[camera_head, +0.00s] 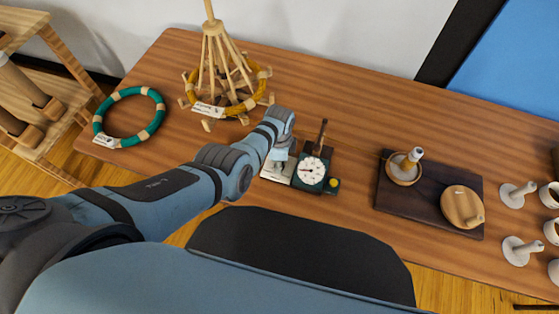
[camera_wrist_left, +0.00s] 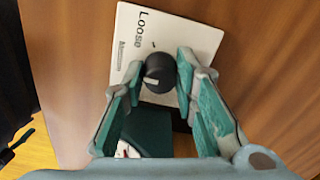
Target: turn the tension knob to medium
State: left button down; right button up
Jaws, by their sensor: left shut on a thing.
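The dark round tension knob (camera_wrist_left: 160,72) stands on a white card (camera_wrist_left: 195,38) marked "Loose", with smaller lettering that I cannot read surely. A pale mark shows on the knob's lower side in the left wrist view. My left gripper (camera_wrist_left: 161,72) has its two teal-padded fingers on either side of the knob, shut on it. In the head view my left gripper (camera_head: 279,159) is over the white card (camera_head: 270,175), and the knob is hidden there. A dark green device with a white dial (camera_head: 312,171) stands right beside the card.
A wooden stand (camera_head: 212,60) with a yellow ring is behind my left gripper. A green ring (camera_head: 130,115) lies at left. A dark board (camera_head: 430,205) with wooden pieces and several white pegs are at right. Table between dial and board is clear.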

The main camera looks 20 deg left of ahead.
pick_arm(q)
jog(key=c, duration=1.3)
grip_release()
notch_tip(320, 180, up, 12)
jog(key=shift+r, duration=0.1)
